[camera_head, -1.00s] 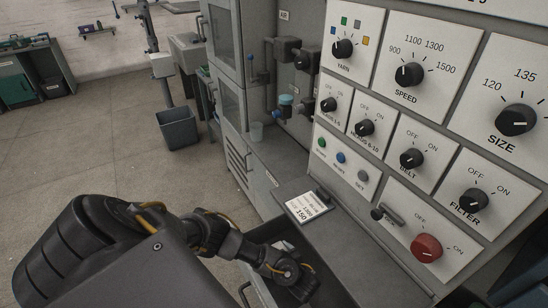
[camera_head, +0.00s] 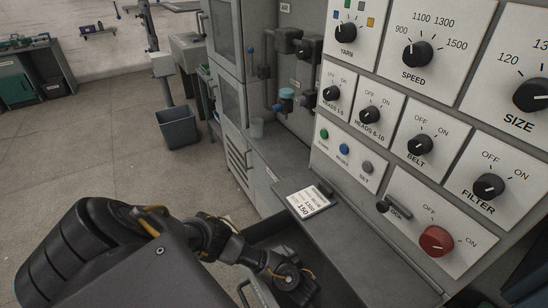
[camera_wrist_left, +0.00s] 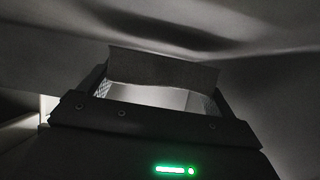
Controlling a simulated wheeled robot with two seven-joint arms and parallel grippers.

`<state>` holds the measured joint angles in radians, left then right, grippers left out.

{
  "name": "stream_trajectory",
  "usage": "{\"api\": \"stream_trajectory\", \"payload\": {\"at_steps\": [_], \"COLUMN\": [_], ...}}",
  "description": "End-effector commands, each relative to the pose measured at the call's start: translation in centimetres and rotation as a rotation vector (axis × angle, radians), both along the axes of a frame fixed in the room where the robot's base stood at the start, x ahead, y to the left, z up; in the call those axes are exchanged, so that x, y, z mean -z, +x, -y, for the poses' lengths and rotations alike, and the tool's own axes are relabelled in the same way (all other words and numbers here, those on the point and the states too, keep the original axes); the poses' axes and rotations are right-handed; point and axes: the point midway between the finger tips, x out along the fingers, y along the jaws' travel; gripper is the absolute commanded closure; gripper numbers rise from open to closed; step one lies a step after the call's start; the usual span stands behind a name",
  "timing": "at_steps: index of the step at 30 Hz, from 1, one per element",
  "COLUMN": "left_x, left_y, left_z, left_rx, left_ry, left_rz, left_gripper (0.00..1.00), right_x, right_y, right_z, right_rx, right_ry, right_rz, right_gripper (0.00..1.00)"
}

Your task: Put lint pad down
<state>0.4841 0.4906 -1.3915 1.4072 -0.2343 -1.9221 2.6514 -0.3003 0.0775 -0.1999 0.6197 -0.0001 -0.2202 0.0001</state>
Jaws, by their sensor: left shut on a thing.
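My left arm reaches from the left in the head view, and its wrist (camera_head: 288,277) is low over a dark open drawer under the control panel. The gripper's fingers are hidden there. In the left wrist view my left gripper (camera_wrist_left: 160,92) is shut on a flat dark grey pad (camera_wrist_left: 165,68), which seems to be the lint pad. The pad spans between the two fingertips. Dim grey surfaces surround it, and I cannot tell whether the pad touches any of them. My right gripper is not in view.
The control panel with the red knob (camera_head: 436,241) rises on the right. A white card (camera_head: 309,200) lies on the grey ledge beside the drawer. A grey bin (camera_head: 178,127) is on the floor, which is open at left.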

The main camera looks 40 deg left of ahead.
Motion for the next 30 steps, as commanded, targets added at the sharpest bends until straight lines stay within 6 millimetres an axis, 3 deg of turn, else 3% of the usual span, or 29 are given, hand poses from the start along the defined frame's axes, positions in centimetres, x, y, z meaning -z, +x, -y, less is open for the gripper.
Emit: {"api": "stream_trajectory", "payload": {"at_steps": [2, 3, 5, 12, 17, 22, 24, 30], "left_x": [0.0, 0.0, 0.0, -0.1, -1.5, -2.7, -4.4, -5.9], "left_y": [0.0, 0.0, 0.0, 0.0, 0.0, -0.8, -1.1, -2.0], "left_z": [0.0, 0.0, 0.0, 0.0, 0.0, 2.9, 3.9, 7.0], "left_rx": [0.000, 0.000, 0.000, 0.000, 0.000, 0.004, 0.003, 0.002], "left_ry": [0.000, 0.000, 0.000, 0.000, -0.001, -0.005, 0.000, 0.000], "left_rz": [0.000, 0.000, 0.000, -0.001, -0.001, 0.000, -0.003, -0.002], "left_gripper": [0.31, 0.08, 0.01, 0.00, 0.00, 0.00, 0.00, 0.00], "right_x": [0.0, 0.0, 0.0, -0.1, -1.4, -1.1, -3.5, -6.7], "right_y": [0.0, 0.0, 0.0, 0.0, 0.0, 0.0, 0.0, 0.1], "right_z": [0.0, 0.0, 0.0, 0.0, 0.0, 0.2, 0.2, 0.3], "right_rx": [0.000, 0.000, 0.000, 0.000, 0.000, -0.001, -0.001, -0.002], "right_ry": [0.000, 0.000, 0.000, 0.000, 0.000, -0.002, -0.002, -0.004], "right_rz": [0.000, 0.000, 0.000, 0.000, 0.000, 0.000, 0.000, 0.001], "right_gripper": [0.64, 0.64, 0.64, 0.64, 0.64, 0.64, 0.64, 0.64]}}
